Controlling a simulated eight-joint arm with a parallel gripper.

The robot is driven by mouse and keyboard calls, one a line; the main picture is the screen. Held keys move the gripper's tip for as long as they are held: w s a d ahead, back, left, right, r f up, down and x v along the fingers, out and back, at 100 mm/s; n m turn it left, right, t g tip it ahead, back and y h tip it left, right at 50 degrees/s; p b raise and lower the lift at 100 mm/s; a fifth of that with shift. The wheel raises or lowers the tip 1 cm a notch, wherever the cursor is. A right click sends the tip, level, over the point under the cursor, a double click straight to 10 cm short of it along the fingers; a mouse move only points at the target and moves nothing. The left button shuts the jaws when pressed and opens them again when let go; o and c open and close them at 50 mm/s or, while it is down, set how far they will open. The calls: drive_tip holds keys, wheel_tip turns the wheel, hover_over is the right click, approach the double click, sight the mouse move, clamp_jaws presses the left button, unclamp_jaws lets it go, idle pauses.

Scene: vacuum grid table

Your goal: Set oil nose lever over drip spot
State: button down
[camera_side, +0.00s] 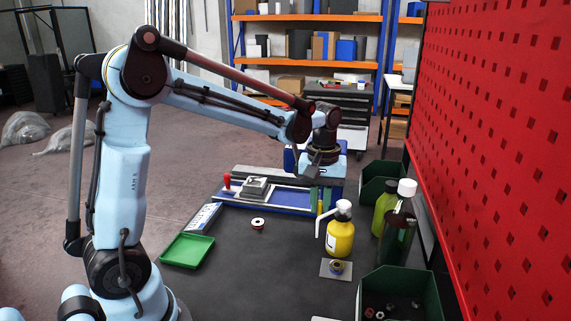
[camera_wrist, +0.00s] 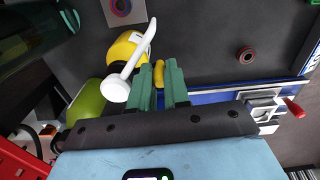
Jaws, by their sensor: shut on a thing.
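The yellow oil bottle (camera_side: 340,238) stands upright on the table, its white nose lever (camera_side: 326,219) reaching left and down. In the wrist view the white nose (camera_wrist: 136,55) runs beside the left green finger; I cannot tell whether they touch. My gripper (camera_side: 320,205) is just left of the bottle top. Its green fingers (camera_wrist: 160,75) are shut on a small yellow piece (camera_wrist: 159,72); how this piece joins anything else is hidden. The drip spot looks like the ringed grey plate (camera_side: 326,273) in front of the bottle; it also shows in the wrist view (camera_wrist: 120,9).
A green bin (camera_side: 373,296) is at the front right, and a green tray (camera_side: 187,251) at the left. A red ring part (camera_side: 257,224) lies mid-table. A blue-edged fixture (camera_side: 280,207) lies behind.

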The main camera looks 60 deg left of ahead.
sight(327, 215)
drive_tip(key=shift+s+d+n, duration=0.15)
drive_tip(key=shift+d+n, duration=0.45)
drive_tip(key=shift+n, duration=0.75)
drive_tip(key=shift+s+d+n, duration=0.15)
drive_tip(key=shift+d+n, duration=0.4)
drive_tip(key=shift+n, duration=0.85)
drive_tip(key=shift+s+d+n, duration=0.15)
drive_tip(key=shift+d+n, duration=0.45)
drive_tip(key=shift+n, duration=0.75)
drive_tip(key=shift+d, duration=0.1)
drive_tip(key=c, duration=1.4)
unclamp_jaws()
wheel_tip(327, 215, up, 12)
drive_tip(key=shift+r, duration=0.1)
